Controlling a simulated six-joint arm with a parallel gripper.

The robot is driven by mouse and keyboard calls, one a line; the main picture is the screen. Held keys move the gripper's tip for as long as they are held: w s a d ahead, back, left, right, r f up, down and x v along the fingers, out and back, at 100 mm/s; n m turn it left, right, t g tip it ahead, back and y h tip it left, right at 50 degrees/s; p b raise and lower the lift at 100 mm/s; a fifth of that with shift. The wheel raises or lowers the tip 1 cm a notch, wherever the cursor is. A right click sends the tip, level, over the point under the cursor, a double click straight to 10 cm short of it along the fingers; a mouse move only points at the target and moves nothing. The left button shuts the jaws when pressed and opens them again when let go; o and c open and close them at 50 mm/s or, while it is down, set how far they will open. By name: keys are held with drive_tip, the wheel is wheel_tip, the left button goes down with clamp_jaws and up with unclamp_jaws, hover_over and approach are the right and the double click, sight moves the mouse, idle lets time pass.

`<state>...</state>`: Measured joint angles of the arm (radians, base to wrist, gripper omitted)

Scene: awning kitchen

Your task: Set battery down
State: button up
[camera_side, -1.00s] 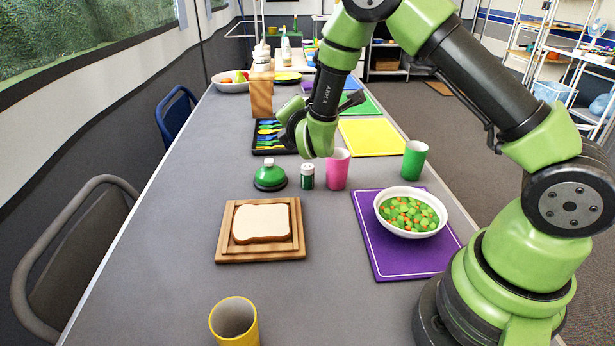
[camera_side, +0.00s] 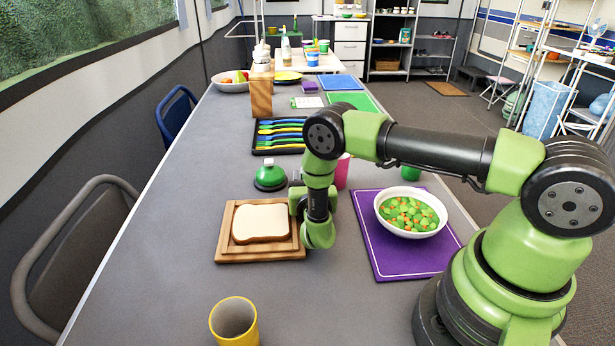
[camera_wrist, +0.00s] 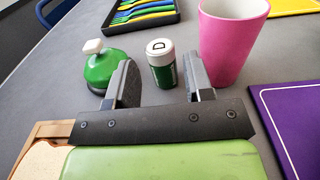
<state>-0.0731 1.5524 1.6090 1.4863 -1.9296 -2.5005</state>
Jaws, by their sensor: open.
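The battery (camera_wrist: 161,66) is a small green cylinder with a white top marked "D". It stands upright on the grey table in the wrist view. My gripper (camera_wrist: 159,84) is open, with one dark finger to the left of the battery and one to the right. A narrow gap shows on each side in the picture. I cannot tell whether the battery is between the fingertips or just beyond them. In the side view my gripper (camera_side: 297,196) is low by the bread board, and the battery is mostly hidden behind it.
A green bell (camera_side: 270,176) stands left of the battery and a pink cup (camera_wrist: 229,42) right. Bread (camera_side: 262,223) lies on a wooden board (camera_side: 228,255). A bowl of vegetables (camera_side: 411,213) sits on a purple mat (camera_side: 390,268). A yellow cup (camera_side: 234,322) stands in front.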

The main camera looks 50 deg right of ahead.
drive_tip(key=x, duration=0.6)
drive_tip(key=shift+w+d, duration=0.2)
drive_tip(key=shift+c, duration=0.4)
drive_tip(key=c, duration=0.7)
drive_tip(key=shift+c, duration=0.2)
